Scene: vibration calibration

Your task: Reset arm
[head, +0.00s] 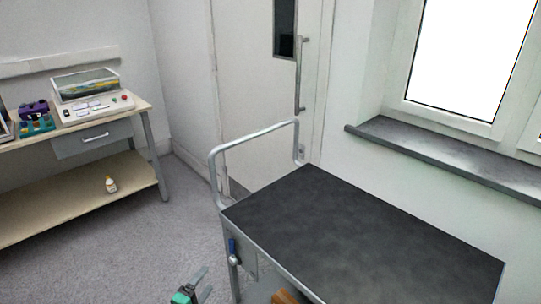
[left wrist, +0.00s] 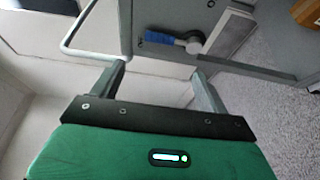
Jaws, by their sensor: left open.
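My left gripper (head: 198,286) shows at the bottom edge of the head view, left of the cart and lower than its top. In the left wrist view, its two grey fingers (left wrist: 158,72) are spread apart with nothing between them. Its green housing fills the bottom of that view. My right gripper is in neither view.
The cart has a bare dark top (head: 360,230) and a metal push handle (head: 255,139). A blue-handled item (head: 233,252) is on the cart's side; it also shows beyond the fingers in the left wrist view (left wrist: 160,38). A wooden workbench (head: 80,196) stands at left. Carpet between is clear.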

